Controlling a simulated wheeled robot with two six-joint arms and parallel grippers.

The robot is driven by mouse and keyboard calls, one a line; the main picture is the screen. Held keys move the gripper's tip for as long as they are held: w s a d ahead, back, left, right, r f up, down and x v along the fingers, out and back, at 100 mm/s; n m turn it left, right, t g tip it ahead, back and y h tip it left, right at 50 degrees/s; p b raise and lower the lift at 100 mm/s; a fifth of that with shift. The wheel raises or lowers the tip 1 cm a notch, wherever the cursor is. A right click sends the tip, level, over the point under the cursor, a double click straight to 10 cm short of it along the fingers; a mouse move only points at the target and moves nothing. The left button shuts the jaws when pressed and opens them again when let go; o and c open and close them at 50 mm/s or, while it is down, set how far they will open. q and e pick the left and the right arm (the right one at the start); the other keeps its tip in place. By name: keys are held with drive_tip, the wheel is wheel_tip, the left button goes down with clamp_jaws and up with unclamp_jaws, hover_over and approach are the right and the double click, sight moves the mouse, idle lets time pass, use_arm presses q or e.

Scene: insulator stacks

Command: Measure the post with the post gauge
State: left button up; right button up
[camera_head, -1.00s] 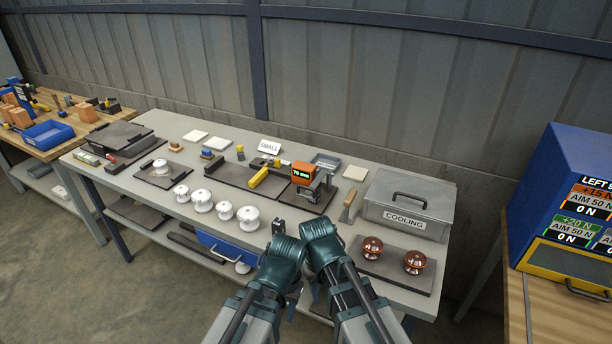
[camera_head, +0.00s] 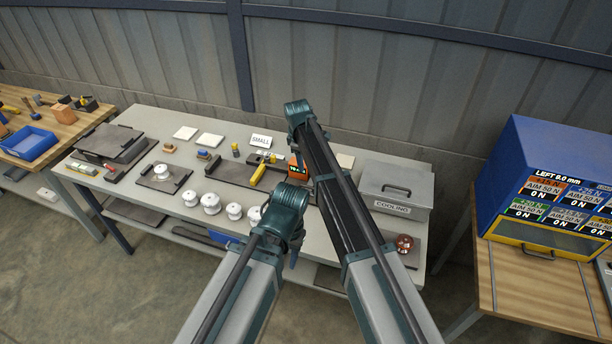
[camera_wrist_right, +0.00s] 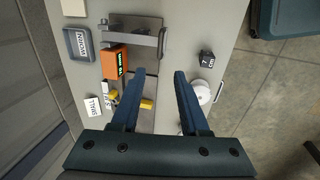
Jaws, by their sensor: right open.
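An orange box with a lit green readout (camera_wrist_right: 115,65) sits by a grey metal bracket (camera_wrist_right: 131,32) on a dark plate; it looks like the gauge. In the head view this box (camera_head: 297,170) is partly covered by my right arm. Several white spool-shaped insulators (camera_head: 211,203) stand along the bench front; I cannot tell which piece is the post. My right gripper (camera_wrist_right: 155,73) is open and empty above the bench, its fingers between the orange box and a white insulator (camera_wrist_right: 200,93). My left arm ends low over the bench front; its jaws are hidden.
A yellow-handled tool (camera_head: 258,174) lies on a dark mat near the SMALL sign (camera_head: 261,141). The grey COOLING box (camera_head: 397,190) and a brown insulator (camera_head: 404,243) are at right. A small black block (camera_wrist_right: 206,58) is near the front edge.

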drive_tip(key=shift+f, duration=0.1)
drive_tip(key=b, duration=1.4)
approach(306, 186)
drive_tip(key=f, duration=0.2)
drive_tip(key=w+f, duration=0.1)
drive_tip(key=f, duration=0.4)
drive_tip(key=shift+w+d+f, duration=0.2)
drive_tip(key=shift+f, duration=0.2)
clamp_jaws()
